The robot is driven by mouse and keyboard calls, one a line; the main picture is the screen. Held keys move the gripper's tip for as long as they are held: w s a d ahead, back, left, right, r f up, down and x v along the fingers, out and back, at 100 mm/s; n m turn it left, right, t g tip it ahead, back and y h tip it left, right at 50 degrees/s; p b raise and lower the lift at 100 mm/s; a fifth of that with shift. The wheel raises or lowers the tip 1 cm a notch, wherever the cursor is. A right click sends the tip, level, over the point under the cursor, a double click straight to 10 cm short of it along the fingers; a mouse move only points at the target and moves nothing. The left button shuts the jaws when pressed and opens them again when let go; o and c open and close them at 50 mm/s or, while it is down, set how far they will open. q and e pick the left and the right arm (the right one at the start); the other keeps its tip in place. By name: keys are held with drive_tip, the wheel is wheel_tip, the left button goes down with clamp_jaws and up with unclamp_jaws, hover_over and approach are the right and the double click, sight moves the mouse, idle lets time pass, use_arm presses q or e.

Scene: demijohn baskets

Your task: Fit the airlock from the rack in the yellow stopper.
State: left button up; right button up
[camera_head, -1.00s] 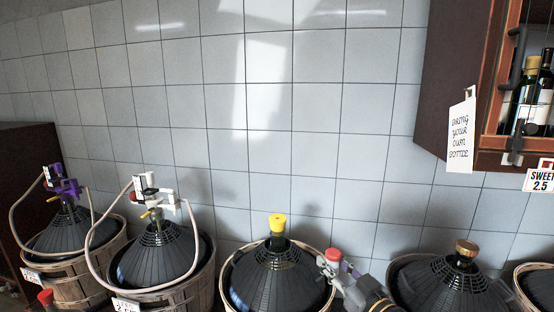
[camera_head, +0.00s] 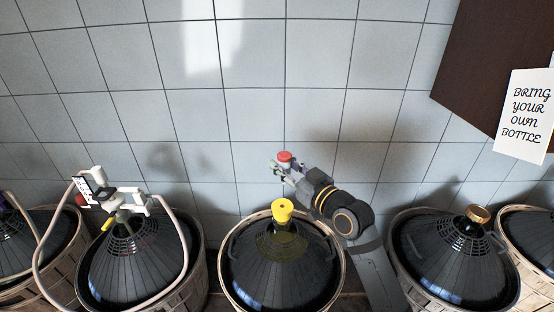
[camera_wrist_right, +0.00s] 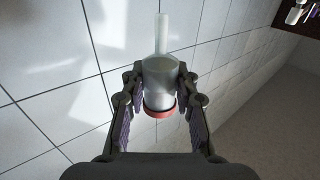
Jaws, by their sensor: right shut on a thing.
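The yellow stopper (camera_head: 283,210) sits in the neck of the middle dark demijohn (camera_head: 285,265), with a small dark hole in its top. My right gripper (camera_head: 283,171) is shut on the airlock, whose red cap (camera_head: 285,156) shows above the fingers. The gripper appears just above the stopper in the picture, and the airlock looks apart from it. In the right wrist view the airlock (camera_wrist_right: 159,80) is a clear body with a pale stem and a red-rimmed end, between both fingers. The stem is hard to see in the head view. My left gripper and the rack are out of view.
A demijohn (camera_head: 135,265) with a white tap fitting (camera_head: 130,202) and looping hose stands at the left. One with a gold cap (camera_head: 478,213) stands at the right. A tiled wall (camera_head: 300,90) is behind. A sign (camera_head: 525,115) hangs at upper right.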

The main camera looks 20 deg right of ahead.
drive_tip(key=shift+s+r, duration=0.15)
drive_tip(key=shift+s, duration=0.25)
drive_tip(key=shift+w+a+f+b, duration=0.25)
drive_tip(key=shift+w+f+b, duration=0.15)
drive_tip(key=shift+w+f, duration=0.25)
drive_tip(key=shift+w+f+b, duration=0.1)
drive_tip(key=shift+f+b, duration=0.2)
drive_tip(key=shift+f, duration=0.1)
drive_tip(key=f+b, duration=0.4)
drive_tip(key=shift+s+d+f, duration=0.1)
drive_tip(key=shift+s+f, duration=0.15)
drive_tip(key=shift+s, duration=0.05)
drive_tip(key=shift+w+f+b, duration=0.15)
drive_tip(key=shift+f+b, duration=0.25)
drive_tip(key=shift+b, duration=0.05)
drive_tip(key=shift+r, duration=0.15)
drive_tip(key=shift+f+b, duration=2.1)
drive_tip(key=shift+f, duration=0.25)
